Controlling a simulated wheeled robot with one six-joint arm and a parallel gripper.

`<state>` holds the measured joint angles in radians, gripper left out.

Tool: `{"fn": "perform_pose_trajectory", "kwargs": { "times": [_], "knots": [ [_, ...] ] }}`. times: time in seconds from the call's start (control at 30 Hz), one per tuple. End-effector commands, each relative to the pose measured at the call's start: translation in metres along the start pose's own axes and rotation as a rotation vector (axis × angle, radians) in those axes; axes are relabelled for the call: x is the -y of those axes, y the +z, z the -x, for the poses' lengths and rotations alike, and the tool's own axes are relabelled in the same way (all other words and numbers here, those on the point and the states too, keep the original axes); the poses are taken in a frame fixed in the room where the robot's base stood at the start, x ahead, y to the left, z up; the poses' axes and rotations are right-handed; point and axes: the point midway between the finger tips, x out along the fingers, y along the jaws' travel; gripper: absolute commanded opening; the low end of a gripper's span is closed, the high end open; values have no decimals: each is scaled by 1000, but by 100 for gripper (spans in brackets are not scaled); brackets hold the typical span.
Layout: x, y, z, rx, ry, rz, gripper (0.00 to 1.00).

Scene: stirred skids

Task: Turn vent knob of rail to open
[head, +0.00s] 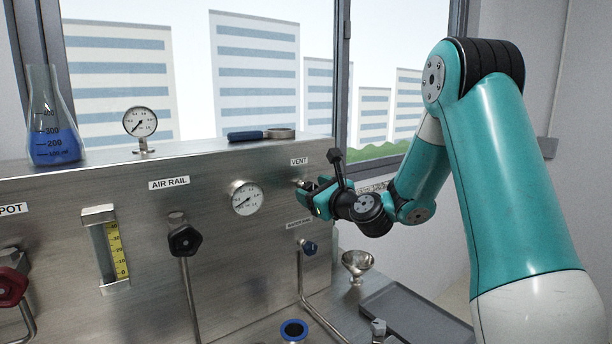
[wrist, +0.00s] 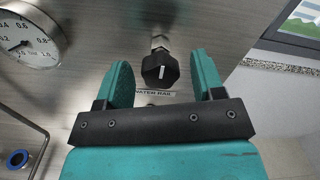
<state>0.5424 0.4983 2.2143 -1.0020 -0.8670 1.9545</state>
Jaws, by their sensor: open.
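The vent knob (wrist: 160,70) is black and faceted with a short white mark on its face. It sits on a metal stem on the steel panel. In the wrist view my gripper (wrist: 163,76) is open, with one teal finger on each side of the knob and gaps visible on both sides. In the head view my gripper (head: 318,198) is at the panel's right end, just below the VENT label (head: 299,161), and hides most of the knob.
A black knob (head: 185,240) is further left.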

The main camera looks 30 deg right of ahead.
Motion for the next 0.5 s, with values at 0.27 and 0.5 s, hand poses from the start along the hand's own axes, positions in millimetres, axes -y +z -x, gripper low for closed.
{"fn": "perform_pose_trajectory", "kwargs": {
  "times": [0.27,0.5],
  "knots": [
    [0,1,-31,0,1,0,62],
    [0,0,-33,0,-1,0,62]
  ]
}}
